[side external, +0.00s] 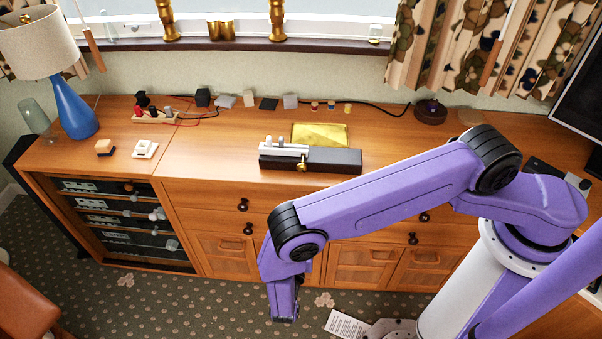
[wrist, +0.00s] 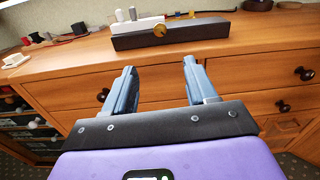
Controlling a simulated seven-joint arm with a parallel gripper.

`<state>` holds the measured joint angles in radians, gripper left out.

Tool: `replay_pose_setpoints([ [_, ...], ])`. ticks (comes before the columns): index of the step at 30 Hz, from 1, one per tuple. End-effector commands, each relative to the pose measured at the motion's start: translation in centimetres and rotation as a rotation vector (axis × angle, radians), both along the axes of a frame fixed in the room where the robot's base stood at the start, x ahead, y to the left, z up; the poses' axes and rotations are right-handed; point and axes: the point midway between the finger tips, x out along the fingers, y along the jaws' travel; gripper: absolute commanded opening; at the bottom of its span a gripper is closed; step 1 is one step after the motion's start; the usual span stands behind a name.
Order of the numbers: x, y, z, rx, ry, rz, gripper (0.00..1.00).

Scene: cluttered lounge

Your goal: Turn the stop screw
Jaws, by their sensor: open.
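A long dark block (side external: 335,160) with a light grey metal part (side external: 284,149) on its left half sits on the wooden sideboard top. A small round brass screw head (side external: 301,166) shows on its front face. In the wrist view the brass screw (wrist: 159,30) is on the front of the dark block (wrist: 200,29), beyond my fingers. My gripper (wrist: 158,82) is open and empty, with its two fingers apart. It is in front of the drawers, clear of the block. In the side view my arm's end hangs low before the sideboard, and the fingers are hard to make out.
A brass-coloured plate (side external: 320,134) lies behind the block. A blue lamp (side external: 73,108) stands at the far left. Small blocks and wires line the back. Drawer knobs (side external: 243,204) stick out from the front. The top right of the block is clear.

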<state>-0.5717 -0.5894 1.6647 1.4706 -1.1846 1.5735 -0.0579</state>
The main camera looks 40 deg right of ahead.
Motion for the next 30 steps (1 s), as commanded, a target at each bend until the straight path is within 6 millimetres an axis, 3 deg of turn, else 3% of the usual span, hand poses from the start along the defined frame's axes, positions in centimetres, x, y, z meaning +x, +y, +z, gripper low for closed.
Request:
replay_pose_setpoints([
  [8, 1.4, -1.4, 0.0, 0.023, -0.024, -0.003, 0.57],
  [30, 10.6, -10.9, 0.0, 0.022, -0.023, -0.004, 0.57],
])
